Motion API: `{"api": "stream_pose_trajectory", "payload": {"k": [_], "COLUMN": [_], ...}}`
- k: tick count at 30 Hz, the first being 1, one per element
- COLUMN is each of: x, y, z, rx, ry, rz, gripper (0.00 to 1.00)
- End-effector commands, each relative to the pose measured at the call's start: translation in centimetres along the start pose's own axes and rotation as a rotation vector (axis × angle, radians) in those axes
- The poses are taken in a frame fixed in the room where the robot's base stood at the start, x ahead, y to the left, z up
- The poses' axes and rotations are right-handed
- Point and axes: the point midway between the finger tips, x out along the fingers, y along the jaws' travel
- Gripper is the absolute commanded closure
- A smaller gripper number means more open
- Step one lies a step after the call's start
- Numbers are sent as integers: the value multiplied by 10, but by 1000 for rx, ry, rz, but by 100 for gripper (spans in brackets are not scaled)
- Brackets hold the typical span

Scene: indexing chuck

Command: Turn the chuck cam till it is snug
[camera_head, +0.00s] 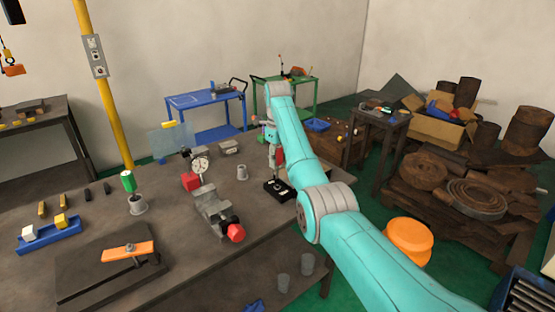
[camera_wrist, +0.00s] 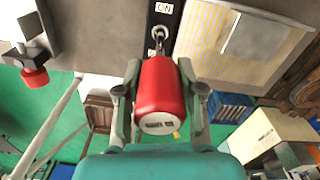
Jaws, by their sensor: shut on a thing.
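My gripper (camera_wrist: 158,92) is shut on a red handle (camera_wrist: 160,88) with a pale end cap. In the head view my gripper (camera_head: 276,148) is over the bench, with a bit of the red handle (camera_head: 280,156) showing. A metal shank (camera_wrist: 158,36) runs from the handle to a black block (camera_wrist: 152,62) with a white "ON" label. The block (camera_head: 268,195) lies flat near the bench's right edge in the head view. The shank's tip meets the block; I cannot tell how it sits in the cam or how far the cam is turned.
A grey vise (camera_head: 212,208) with a red knob (camera_head: 235,232) stands left of the block.

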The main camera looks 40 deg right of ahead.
Motion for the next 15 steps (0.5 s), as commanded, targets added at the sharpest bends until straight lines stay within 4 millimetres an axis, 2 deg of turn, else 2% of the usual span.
{"api": "stream_pose_trajectory", "payload": {"k": [9,15], "x": [0,0], "y": [0,0], "z": [0,0], "rx": [-254,-343], "ry": [0,0], "rz": [-1,-1], "gripper": [100,100]}}
